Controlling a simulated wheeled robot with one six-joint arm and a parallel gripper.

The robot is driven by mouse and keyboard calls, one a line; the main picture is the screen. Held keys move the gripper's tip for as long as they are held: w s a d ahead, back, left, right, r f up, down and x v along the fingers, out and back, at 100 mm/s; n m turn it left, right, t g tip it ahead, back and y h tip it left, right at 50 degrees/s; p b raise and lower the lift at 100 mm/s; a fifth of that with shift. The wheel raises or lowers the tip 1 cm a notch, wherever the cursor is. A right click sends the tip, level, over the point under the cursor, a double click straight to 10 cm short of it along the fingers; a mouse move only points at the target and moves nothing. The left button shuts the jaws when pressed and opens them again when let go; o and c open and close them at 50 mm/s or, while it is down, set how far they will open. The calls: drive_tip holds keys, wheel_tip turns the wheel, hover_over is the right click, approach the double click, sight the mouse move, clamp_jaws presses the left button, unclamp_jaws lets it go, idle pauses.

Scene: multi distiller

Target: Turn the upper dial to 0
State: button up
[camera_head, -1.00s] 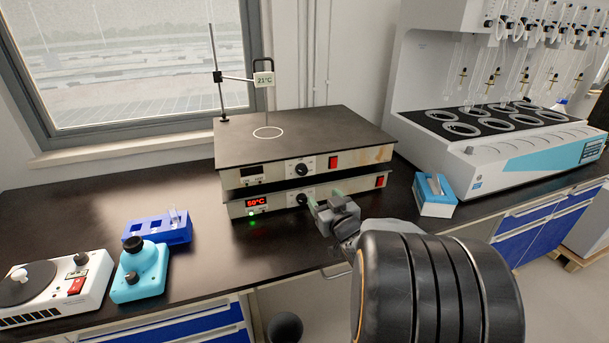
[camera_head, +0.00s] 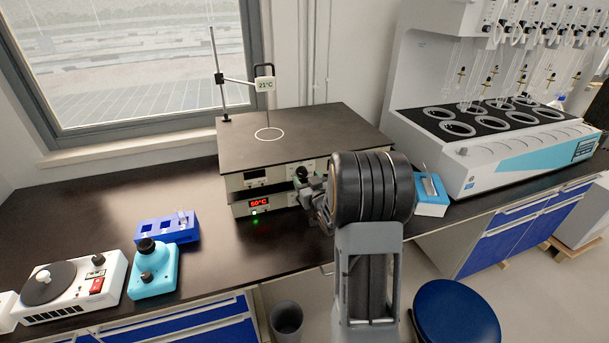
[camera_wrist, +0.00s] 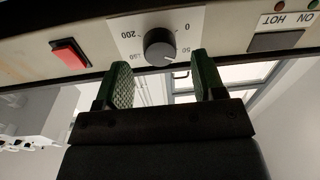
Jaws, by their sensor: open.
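The upper dial (camera_wrist: 160,48) is a black round knob on a white scale plate, upside down in the wrist view. Its white mark points toward the 50 on the scale. My gripper (camera_wrist: 162,64) is open, its green-padded fingers on either side of the dial and a little short of it, with no visible contact. In the head view my gripper (camera_head: 308,184) is at the front of the stacked hotplates, and the dial area is partly hidden by it. The upper hotplate (camera_head: 290,145) has a dark display; the lower hotplate's display (camera_head: 260,202) glows red at 50°C.
A red switch (camera_wrist: 70,53) sits beside the dial. A stand with a 21°C sensor (camera_head: 264,84) rises behind the hotplates. A blue box (camera_head: 431,205) is close to my wrist at right. A blue rack (camera_head: 166,228) and teal device (camera_head: 153,268) stand left.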

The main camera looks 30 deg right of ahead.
drive_tip(key=shift+w+d, duration=0.15)
drive_tip(key=shift+w, duration=0.9)
drive_tip(key=shift+c, duration=0.4)
drive_tip(key=c, duration=0.8)
drive_tip(key=shift+c, duration=0.2)
drive_tip(key=shift+f+n+b, duration=0.15)
drive_tip(key=shift+n+b, duration=0.15)
drive_tip(key=shift+b, duration=0.15)
